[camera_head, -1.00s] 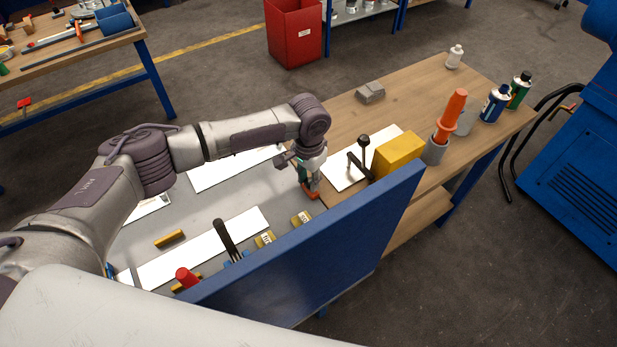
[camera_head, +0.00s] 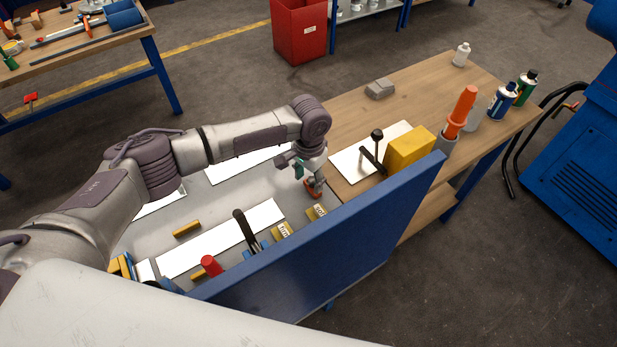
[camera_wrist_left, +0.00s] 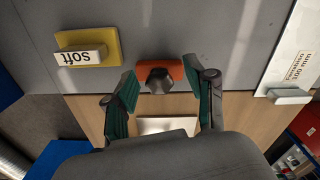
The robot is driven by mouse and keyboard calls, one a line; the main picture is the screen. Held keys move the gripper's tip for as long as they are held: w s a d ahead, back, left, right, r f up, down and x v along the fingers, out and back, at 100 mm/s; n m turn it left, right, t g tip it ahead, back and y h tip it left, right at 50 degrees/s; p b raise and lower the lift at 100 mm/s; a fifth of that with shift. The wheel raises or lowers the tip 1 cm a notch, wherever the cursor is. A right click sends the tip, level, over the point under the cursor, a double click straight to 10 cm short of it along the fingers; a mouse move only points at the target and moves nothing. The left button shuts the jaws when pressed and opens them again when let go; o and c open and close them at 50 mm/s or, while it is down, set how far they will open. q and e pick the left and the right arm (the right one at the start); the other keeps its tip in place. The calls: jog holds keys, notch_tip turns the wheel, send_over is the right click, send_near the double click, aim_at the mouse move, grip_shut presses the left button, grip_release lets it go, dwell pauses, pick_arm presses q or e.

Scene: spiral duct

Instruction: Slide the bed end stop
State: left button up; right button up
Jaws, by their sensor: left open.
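An orange-red block with a dark knob, which looks like the bed end stop (camera_wrist_left: 174,67), sits at the edge of the grey bed (camera_wrist_left: 215,40) in the left wrist view. My left gripper (camera_wrist_left: 162,88) is open, its two green-padded fingers apart on either side of the knob; I cannot tell whether either finger touches it. In the head view my left gripper (camera_head: 309,181) points down at the bed's right end, partly hiding the orange stop (camera_head: 316,194). My right gripper is not in view.
A yellow block marked "soft" (camera_wrist_left: 101,50) lies beside the stop. A blue panel (camera_head: 350,235) rises along the bed's near side. A black-knobbed lever (camera_head: 376,140), a yellow box (camera_head: 410,150) and several bottles stand on the wooden bench (camera_head: 430,95). A white sheet (camera_head: 222,240) lies on the bed.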

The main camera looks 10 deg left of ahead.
aim_at(308, 181)
pick_arm(q)
notch_tip(308, 181, up, 12)
dwell(0.4)
jog(key=shift+a+f, duration=0.1)
